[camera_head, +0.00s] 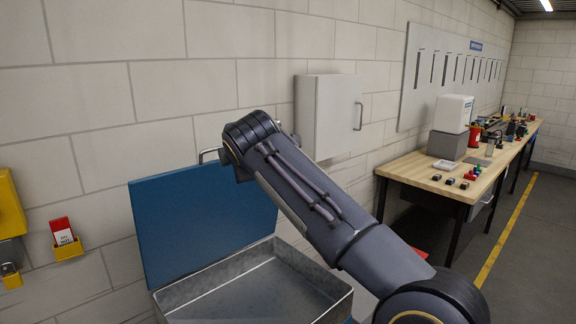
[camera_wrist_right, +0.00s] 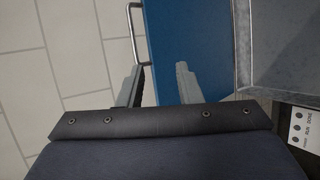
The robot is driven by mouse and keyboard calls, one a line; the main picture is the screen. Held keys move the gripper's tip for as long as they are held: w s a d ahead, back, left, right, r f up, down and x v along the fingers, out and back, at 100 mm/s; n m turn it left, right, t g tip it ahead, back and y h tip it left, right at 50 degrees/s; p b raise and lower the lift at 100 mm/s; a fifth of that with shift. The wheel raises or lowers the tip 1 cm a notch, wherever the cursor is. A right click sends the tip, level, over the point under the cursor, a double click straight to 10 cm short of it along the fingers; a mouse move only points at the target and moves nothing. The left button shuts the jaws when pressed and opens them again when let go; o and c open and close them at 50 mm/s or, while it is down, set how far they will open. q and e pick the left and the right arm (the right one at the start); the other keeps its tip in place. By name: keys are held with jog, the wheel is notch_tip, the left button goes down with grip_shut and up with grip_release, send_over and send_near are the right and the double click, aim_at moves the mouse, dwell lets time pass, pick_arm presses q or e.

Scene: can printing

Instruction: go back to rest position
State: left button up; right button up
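A metal box (camera_head: 177,296) stands against the wall with its blue lid (camera_head: 172,225) raised, and its grey inside looks empty. A metal handle (camera_head: 208,154) sits at the lid's top edge. My right arm reaches across the head view to the lid, and its wrist hides most of the gripper. In the right wrist view my right gripper (camera_wrist_right: 160,68) has its two fingers apart, with the blue lid (camera_wrist_right: 165,30) behind the gap. The handle (camera_wrist_right: 132,28) is beside the left finger; I cannot tell whether they touch. My left gripper is not in view.
A white wall cabinet (camera_head: 325,110) hangs behind my right arm. A wooden workbench (camera_head: 425,178) with small items runs along the wall to the right. Yellow wall holders (camera_head: 10,205) are at far left. The floor right of the yellow line (camera_head: 505,235) is clear.

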jog(key=s+d+f+m+g, duration=0.1)
jog(key=s+d+f+m, duration=0.15)
jog(key=d, duration=0.55)
jog(key=s+d+f+m+g, duration=0.1)
jog(key=s+d+f+m, duration=0.15)
jog(key=d, duration=0.55)
jog(key=s+d+f+m+g+h, duration=0.1)
jog(key=s+d+f+m, duration=0.25)
jog(key=s+d, duration=0.2)
jog(key=s+d+f+m+g, duration=0.1)
jog(key=s+d+f+m, duration=0.25)
jog(key=s+d, duration=0.2)
jog(key=s+d+f+m+g, duration=0.1)
jog(key=s+d+f+m, duration=0.1)
jog(key=s+f+m, duration=0.4)
jog(key=s+d+f+m+g+y, duration=0.1)
jog(key=s+f+m, duration=0.5)
jog(key=s+f, duration=0.6)
jog(key=s+d, duration=0.1)
jog(key=s, duration=0.4)
jog(key=shift+s+m+g, duration=0.3)
jog(key=shift+s, duration=0.1)
jog(key=shift+f, duration=0.1)
